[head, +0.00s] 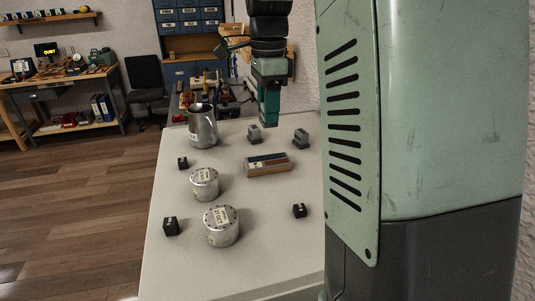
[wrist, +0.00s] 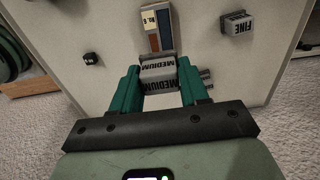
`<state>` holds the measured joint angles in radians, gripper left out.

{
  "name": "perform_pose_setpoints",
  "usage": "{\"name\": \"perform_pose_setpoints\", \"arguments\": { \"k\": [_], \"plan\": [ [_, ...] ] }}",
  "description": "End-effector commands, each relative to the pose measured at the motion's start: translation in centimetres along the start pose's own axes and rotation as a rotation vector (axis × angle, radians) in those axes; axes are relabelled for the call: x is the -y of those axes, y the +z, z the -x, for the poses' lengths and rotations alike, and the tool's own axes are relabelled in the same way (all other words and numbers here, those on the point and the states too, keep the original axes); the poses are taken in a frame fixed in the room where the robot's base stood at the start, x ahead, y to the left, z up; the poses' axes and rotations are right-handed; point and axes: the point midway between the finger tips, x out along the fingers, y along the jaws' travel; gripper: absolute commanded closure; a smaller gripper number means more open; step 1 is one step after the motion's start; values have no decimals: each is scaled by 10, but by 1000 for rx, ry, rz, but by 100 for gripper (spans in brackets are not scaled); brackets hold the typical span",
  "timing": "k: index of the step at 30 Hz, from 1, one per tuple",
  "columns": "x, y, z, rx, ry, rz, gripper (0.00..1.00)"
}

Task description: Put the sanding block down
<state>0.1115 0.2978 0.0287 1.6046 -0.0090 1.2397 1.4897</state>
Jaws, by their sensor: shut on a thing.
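My gripper (wrist: 158,78) is shut on a grey sanding block (wrist: 158,68) marked MEDIUM on two faces, held between the green fingers in the wrist view. In the head view my gripper (head: 269,121) is over the back part of the table, and the held block cannot be made out there. A second grey block (wrist: 237,24), marked FINE, stands apart at the upper right of the wrist view. Any contact beneath the held block is hidden.
A wooden tray (head: 268,169) with coloured strips lies in front of my gripper. A metal pitcher (head: 202,127) stands at the back left. Two metal cylinders (head: 204,184) (head: 221,227) and small black cubes (head: 170,227) (head: 299,210) stand nearer. Bare tabletop (head: 264,245) lies in front.

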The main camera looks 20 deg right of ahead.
Motion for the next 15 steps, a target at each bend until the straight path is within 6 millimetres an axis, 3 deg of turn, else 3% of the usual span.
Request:
{"name": "perform_pose_setpoints", "arguments": {
  "k": [6,15],
  "plan": [
    [0,1,-42,1,6,-2,86],
    [0,1,-77,0,5,-1,86]
  ]
}}
